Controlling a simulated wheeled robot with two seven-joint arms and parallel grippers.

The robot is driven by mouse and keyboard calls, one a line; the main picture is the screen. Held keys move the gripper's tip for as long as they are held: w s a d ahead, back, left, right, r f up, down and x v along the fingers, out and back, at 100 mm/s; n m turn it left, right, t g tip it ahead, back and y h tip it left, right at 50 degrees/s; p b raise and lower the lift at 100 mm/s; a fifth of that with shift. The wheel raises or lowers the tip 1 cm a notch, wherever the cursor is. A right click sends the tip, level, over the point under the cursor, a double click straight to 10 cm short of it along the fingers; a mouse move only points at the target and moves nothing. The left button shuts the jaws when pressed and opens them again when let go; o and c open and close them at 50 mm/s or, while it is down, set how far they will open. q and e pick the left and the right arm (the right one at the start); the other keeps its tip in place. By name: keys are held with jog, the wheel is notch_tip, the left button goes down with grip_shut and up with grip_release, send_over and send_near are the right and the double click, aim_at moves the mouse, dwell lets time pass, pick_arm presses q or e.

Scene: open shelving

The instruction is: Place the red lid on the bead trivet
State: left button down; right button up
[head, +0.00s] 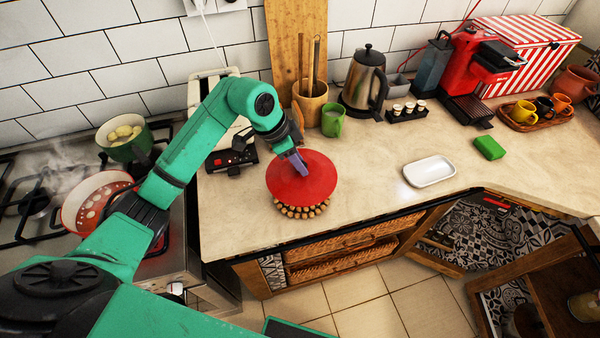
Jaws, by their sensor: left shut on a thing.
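The red lid (313,184) is a round red disc over the left part of the counter. My left gripper (299,163) is shut on it near its top middle. The bead trivet (304,212), made of brown wooden beads, lies on the counter under the lid. Only its front edge shows; the lid hides the rest. I cannot tell whether the lid touches the trivet or is a little above it. My right gripper is not in view.
A green mug (332,120), a wooden utensil holder (310,101) and a kettle (364,82) stand behind the lid. A white dish (429,172) and a green sponge (489,147) lie to the right. A steaming red pan (92,197) is on the stove at left.

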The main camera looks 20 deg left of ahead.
aim_at(296, 172)
pick_arm(q)
notch_tip(296, 172, down, 6)
jog(key=shift+r+p, duration=0.1)
jog(key=shift+p, duration=0.35)
jog(key=shift+d+f, duration=0.1)
jog(key=shift+f, duration=0.2)
jog(key=c, duration=0.6)
grip_release()
jog(key=shift+o, duration=0.2)
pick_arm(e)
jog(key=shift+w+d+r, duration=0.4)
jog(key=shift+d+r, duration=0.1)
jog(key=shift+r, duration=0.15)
pick_arm(q)
jog(key=shift+r, duration=0.2)
jog(key=shift+a+r, duration=0.2)
jog(key=shift+r, duration=0.1)
jog(key=b+v, duration=0.2)
jog(key=v, duration=0.9)
jog(key=shift+s+r, duration=0.1)
jog(key=shift+r, duration=0.05)
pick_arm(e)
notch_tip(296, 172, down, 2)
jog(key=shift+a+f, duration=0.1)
